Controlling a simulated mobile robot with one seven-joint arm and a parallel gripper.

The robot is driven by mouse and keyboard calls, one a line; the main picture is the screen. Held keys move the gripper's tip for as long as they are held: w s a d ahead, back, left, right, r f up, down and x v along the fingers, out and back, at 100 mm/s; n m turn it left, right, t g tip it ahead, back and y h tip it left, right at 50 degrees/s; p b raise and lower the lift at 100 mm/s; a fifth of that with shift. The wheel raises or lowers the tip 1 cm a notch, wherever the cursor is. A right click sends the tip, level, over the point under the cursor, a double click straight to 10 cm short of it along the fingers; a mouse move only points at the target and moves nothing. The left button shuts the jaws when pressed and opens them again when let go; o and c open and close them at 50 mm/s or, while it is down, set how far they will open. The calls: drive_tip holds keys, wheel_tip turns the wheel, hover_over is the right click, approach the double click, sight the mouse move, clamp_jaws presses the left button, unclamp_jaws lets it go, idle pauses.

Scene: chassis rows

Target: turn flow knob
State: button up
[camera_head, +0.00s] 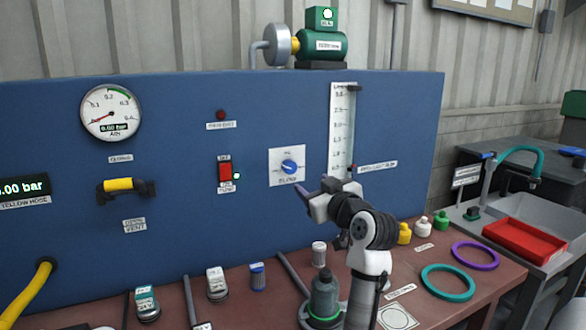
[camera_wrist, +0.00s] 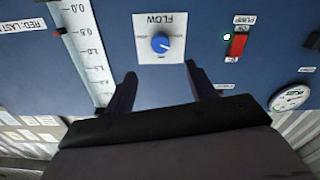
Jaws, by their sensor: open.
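The flow knob (camera_head: 289,166) is a blue round knob on a white plate labelled FLOW, mounted on the blue panel (camera_head: 70,240). In the wrist view the knob (camera_wrist: 160,43) sits ahead of my gripper (camera_wrist: 157,78), between the lines of its two dark fingers but beyond their tips. My gripper (camera_head: 325,190) is open and empty, and it is apart from the knob. In the head view it is to the lower right of the knob, in front of the white flow scale (camera_head: 342,120). The plate appears upside down in the wrist view.
A red pump switch (camera_head: 225,172) with a small lit light is left of the knob. A gauge (camera_head: 111,112) and a yellow-handled valve (camera_head: 120,185) are further left. Bottles, caps and rings stand on the brown bench (camera_head: 450,290) below. The space before the knob looks clear.

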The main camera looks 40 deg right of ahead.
sight(292, 169)
drive_tip(key=p+x, duration=0.3)
drive_tip(key=x, duration=0.9)
drive_tip(key=shift+w+a, duration=0.1)
drive_tip(key=shift+w, duration=0.15)
drive_tip(key=c, duration=1)
drive_tip(key=shift+o, duration=0.2)
drive_tip(key=m+p, duration=0.2)
drive_tip(key=m, duration=0.2)
drive_tip(key=shift+r, duration=0.1)
drive_tip(key=shift+m+p, duration=0.85)
drive_tip(key=shift+m, duration=1.55)
